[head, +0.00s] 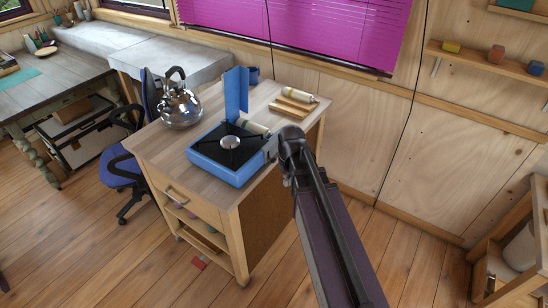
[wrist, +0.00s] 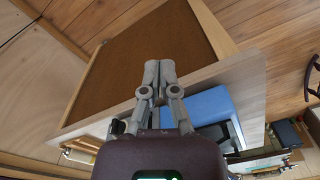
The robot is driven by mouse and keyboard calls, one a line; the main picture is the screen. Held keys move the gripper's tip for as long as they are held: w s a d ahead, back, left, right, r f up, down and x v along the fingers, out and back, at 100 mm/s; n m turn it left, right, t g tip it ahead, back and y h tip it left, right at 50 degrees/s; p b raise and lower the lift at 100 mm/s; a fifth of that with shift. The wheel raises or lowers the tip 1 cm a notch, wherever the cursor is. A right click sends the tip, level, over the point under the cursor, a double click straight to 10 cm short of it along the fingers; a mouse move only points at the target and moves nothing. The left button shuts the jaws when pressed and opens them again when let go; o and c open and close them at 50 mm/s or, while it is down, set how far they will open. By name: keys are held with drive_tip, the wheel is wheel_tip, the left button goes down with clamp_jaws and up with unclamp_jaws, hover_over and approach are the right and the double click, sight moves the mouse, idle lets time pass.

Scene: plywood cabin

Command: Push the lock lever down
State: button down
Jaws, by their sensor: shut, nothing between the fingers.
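The blue camping stove (head: 215,172) sits on the wooden cabinet top with its blue lid (head: 236,92) upright. A cream gas canister (head: 255,127) lies partly visible by its back right. I cannot make out the lock lever; my arm stands close to the stove's right side. In the wrist view, the stove's blue side (wrist: 202,104) shows just right of my gripper (wrist: 153,70). The fingers are together with nothing between them. In the head view, the wrist end is at the cabinet's right edge, and the fingertips are mostly hidden.
A shiny kettle (head: 181,106) stands left of the stove. Another canister (head: 301,95) lies by a wooden rack (head: 292,107) at the back right of the cabinet top (head: 165,148). The cabinet's brown side panel (wrist: 150,50) fills much of the wrist view. Floor is free at right.

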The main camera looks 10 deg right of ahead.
drive_tip(key=s+f+m+b, duration=0.1)
drive_tip(key=s+m, duration=0.2)
drive_tip(key=s, duration=0.4)
drive_tip(key=shift+s+f, duration=0.15)
drive_tip(key=shift+s, duration=0.2)
idle(0.4)
